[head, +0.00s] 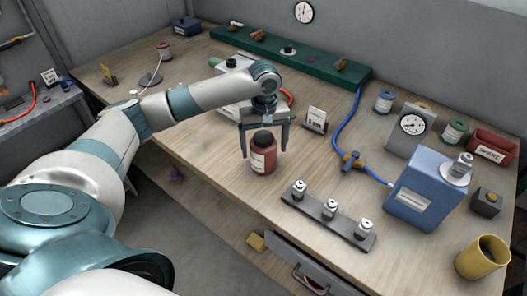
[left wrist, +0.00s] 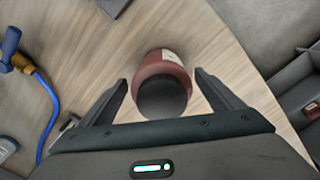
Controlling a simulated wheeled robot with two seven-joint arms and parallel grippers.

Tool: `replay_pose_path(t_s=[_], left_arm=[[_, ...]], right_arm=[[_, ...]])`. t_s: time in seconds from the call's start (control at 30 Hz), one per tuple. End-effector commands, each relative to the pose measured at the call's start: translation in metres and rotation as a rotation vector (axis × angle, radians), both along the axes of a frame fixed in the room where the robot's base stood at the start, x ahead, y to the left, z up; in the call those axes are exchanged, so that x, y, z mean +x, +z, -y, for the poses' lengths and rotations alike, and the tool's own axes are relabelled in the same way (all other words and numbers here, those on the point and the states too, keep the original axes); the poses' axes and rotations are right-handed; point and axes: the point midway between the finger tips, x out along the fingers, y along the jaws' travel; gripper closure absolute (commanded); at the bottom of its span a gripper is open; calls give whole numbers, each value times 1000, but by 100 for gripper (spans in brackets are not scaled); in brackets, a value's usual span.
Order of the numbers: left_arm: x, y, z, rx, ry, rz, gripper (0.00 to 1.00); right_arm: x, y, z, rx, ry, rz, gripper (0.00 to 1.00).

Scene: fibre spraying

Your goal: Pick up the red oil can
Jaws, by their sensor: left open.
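The red oil can (head: 263,158) has a dark cap and a pale label and stands upright on the wooden table. My left gripper (head: 264,150) is open and points down, with one finger on each side of the can's upper part. In the left wrist view the can (left wrist: 163,68) shows between the two open fingers of the left gripper (left wrist: 165,88), with visible gaps on both sides. Its dark cap faces the camera. My right gripper is in neither view.
A rail with three small fittings (head: 328,213) lies to the right of the can. A blue box (head: 425,190), a gauge (head: 411,125) and a blue hose (head: 345,130) are farther right. An open drawer (head: 300,268) juts from the front edge. Bare table (head: 205,150) lies left of the can.

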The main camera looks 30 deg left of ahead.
Motion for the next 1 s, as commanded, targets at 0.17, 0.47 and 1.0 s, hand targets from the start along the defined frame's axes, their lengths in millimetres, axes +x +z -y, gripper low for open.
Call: replay_pose_path(t_s=[0.17, 0.47, 1.0], left_arm=[[-1, -21, -3, 1, 1, -2, 14], [0, -36, -3, 1, 0, 2, 14], [0, -36, -3, 1, 0, 2, 59]], right_arm=[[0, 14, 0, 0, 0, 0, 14], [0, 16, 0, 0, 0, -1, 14], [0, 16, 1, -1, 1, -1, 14]])
